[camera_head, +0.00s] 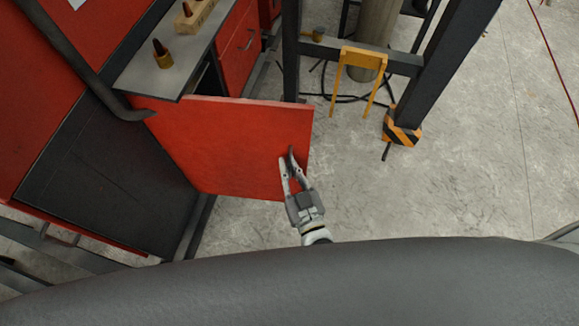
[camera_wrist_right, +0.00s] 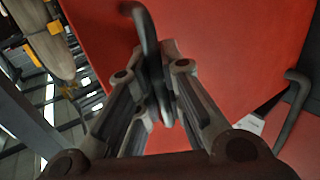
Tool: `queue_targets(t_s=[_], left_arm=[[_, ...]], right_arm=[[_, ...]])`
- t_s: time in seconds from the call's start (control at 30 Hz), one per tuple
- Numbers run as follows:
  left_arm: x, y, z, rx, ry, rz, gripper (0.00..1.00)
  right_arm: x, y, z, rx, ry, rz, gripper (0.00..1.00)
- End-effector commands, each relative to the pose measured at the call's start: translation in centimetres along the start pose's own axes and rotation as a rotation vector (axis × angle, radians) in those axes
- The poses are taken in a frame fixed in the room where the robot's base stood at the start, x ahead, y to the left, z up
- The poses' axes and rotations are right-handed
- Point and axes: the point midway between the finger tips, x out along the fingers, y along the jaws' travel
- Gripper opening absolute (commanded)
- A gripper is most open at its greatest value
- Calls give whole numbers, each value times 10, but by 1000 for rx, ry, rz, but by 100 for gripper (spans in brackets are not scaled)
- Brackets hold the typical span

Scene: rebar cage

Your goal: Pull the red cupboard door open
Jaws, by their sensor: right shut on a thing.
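The red cupboard door (camera_head: 222,143) stands swung out from the workbench in the head view, with a dark gap behind its top edge. It fills much of the right wrist view (camera_wrist_right: 240,50). A dark bar handle (camera_head: 291,157) sits near the door's free edge. My right gripper (camera_head: 292,172) is at this handle, shut on it. In the right wrist view the fingers (camera_wrist_right: 160,95) close around the dark handle (camera_wrist_right: 147,45). My left gripper is not in view.
A grey worktop (camera_head: 158,75) with small brown-tipped items is above the door. Red drawers (camera_head: 238,50) are behind. A dark metal post (camera_head: 440,60) and yellow stand (camera_head: 360,60) are at the upper right. The concrete floor (camera_head: 470,170) at right is clear.

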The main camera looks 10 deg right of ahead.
Motion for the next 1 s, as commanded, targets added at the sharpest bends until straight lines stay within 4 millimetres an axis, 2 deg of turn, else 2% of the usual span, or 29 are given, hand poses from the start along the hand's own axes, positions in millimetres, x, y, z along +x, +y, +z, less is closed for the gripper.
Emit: queue_targets(t_s=[0.03,0.07,0.2,0.23,0.5,0.63,0.77,1.0], left_arm=[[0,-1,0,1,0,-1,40],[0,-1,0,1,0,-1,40],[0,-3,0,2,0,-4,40],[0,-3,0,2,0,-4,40],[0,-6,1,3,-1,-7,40],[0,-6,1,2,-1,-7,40],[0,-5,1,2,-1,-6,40],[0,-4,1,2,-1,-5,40]], right_arm=[[0,1,-1,0,3,2,0],[0,1,-1,0,3,2,12],[0,1,-1,0,2,2,30],[0,1,0,0,2,2,31],[0,0,0,1,0,1,31],[-7,0,0,1,0,1,31],[-27,0,2,1,-4,0,31],[-77,0,1,0,-3,-1,31]])
